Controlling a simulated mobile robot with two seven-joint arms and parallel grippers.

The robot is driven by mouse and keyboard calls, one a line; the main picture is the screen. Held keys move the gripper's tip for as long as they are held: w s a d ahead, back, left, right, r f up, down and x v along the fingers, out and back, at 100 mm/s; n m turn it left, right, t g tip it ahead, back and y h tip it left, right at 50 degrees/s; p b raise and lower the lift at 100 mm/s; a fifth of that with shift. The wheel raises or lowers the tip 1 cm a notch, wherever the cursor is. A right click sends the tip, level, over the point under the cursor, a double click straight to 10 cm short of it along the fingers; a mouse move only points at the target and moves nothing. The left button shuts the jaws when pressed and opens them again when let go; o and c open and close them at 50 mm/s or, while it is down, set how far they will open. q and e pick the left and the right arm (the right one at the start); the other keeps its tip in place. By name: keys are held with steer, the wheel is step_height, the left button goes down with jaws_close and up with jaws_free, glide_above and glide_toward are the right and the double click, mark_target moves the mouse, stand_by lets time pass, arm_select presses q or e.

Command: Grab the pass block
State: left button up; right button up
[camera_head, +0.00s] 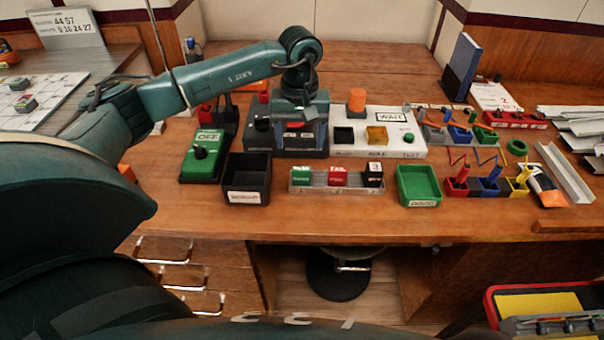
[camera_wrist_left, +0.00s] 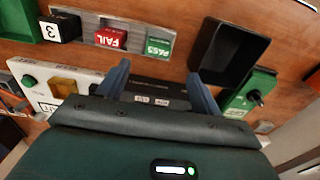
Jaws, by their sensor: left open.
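The pass block (camera_head: 301,176) is a small green block with a white lettered top. It sits at the left end of a grey rack (camera_head: 320,188), beside a red FAIL block (camera_head: 338,176) and a black block numbered 3 (camera_head: 373,175). In the left wrist view, the pass block (camera_wrist_left: 158,47) is upside down, just beyond the fingertips. My left gripper (camera_head: 292,118) is open and empty above the dark device behind the rack. Its two fingers (camera_wrist_left: 160,82) stand apart in the wrist view, with the pass block outside them. My right gripper is not in view.
A black scrap bin (camera_head: 247,196) stands left of the rack, a green bin (camera_head: 418,185) right of it. A green OFF switch box (camera_head: 203,157) is further left. A white WAIT panel (camera_head: 400,148) stands behind. Clear wood lies in front of the rack.

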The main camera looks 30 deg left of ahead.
mark_target(301, 168)
arm_select(q)
step_height(301, 168, down, 8)
steer(key=shift+d+f+p, duration=0.1)
steer(key=shift+d+p, duration=0.05)
steer(key=shift+p, duration=0.2)
steer(key=c, duration=1.1)
